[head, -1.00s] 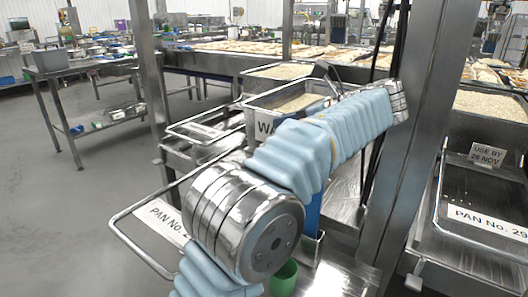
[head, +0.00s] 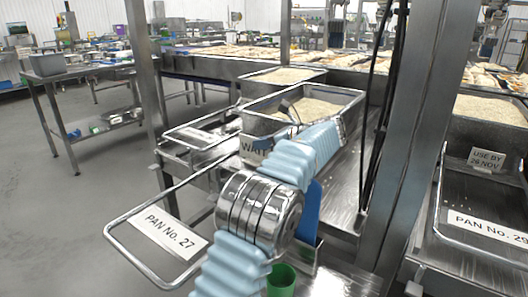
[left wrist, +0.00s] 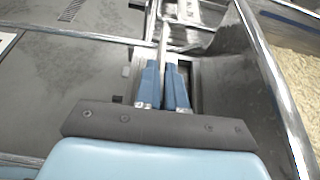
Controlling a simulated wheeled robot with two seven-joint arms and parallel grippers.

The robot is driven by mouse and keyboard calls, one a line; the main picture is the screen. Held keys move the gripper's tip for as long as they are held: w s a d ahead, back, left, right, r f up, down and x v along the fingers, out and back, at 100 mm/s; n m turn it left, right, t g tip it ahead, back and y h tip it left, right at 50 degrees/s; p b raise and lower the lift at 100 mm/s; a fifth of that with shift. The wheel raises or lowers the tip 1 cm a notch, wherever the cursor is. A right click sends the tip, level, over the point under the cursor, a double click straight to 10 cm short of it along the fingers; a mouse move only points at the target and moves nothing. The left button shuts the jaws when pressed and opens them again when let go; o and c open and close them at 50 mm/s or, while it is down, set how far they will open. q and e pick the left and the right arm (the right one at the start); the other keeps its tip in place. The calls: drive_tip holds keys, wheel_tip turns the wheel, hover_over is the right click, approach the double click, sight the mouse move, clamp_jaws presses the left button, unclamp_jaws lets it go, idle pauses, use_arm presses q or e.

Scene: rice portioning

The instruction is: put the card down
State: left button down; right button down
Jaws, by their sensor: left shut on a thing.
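A white card marked WAIT (head: 255,149) shows in the head view, upright against or just in front of the near side of a steel rice pan (head: 243,117). My blue-sleeved left arm hides part of the card. In the left wrist view my left gripper (left wrist: 164,72) has its blue fingers close together on a thin pale edge that runs away from me, which fits the card seen edge-on. A steel rim (left wrist: 262,75) with rice beyond it stands right of the fingers. In the head view the fingertips are hidden behind my arm. My right gripper is not in view.
A pan handle labelled PAN No. 27 (head: 170,232) juts out at left. A green cup (head: 281,281) stands low in front. A steel post (head: 405,130) and a pan with a USE BY sign (head: 487,158) stand at right. The steel shelf (head: 345,190) right of my arm has bare room.

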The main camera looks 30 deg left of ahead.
use_arm(q)
wheel_tip(320, 180, down, 2)
drive_tip(key=shift+d+f, duration=0.15)
drive_tip(key=shift+f, duration=0.1)
drive_tip(key=c, duration=1.2)
unclamp_jaws()
drive_tip(key=shift+c, duration=0.2)
drive_tip(key=v, duration=0.7)
drive_tip(key=shift+d, duration=0.25)
drive_tip(key=shift+r, duration=0.15)
